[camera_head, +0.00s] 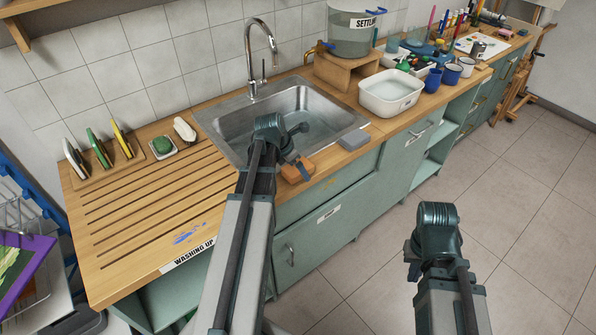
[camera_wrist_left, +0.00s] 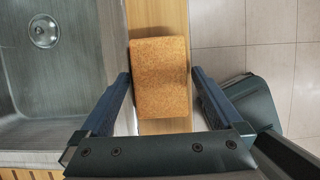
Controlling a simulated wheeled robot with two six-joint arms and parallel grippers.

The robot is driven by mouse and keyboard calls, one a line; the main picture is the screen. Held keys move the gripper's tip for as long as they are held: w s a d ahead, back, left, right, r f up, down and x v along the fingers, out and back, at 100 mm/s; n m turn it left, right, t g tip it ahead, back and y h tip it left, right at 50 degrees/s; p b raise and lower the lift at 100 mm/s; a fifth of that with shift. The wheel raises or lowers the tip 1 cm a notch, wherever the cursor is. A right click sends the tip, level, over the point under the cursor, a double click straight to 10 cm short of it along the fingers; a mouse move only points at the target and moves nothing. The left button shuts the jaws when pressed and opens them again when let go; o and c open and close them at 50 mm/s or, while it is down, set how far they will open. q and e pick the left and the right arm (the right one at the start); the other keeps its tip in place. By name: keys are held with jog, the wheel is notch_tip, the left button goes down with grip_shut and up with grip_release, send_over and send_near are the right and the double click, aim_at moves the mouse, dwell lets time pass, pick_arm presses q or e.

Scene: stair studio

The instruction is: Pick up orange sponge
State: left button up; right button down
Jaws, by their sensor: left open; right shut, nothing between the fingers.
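The orange sponge (camera_head: 297,171) lies on the wooden counter strip at the front edge of the sink. In the left wrist view the sponge (camera_wrist_left: 161,77) shows as a speckled orange block, its near part between the fingertips. My left gripper (camera_wrist_left: 160,78) is open, with one finger on each side of the sponge and small gaps visible. In the head view my left gripper (camera_head: 301,172) hides part of the sponge. My right gripper (camera_head: 412,268) hangs over the floor in front of the cabinets, away from the sponge; its fingers are mostly hidden.
The steel sink (camera_head: 232,125) is just behind the sponge. A grey block (camera_head: 353,140) sits to its right on the counter. A white basin (camera_head: 390,92) and blue mugs (camera_head: 451,74) stand further right. The floor (camera_head: 500,180) before the cabinets is clear.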

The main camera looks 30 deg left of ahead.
pick_arm(q)
jog(key=c, duration=1.2)
jog(key=shift+o, duration=0.2)
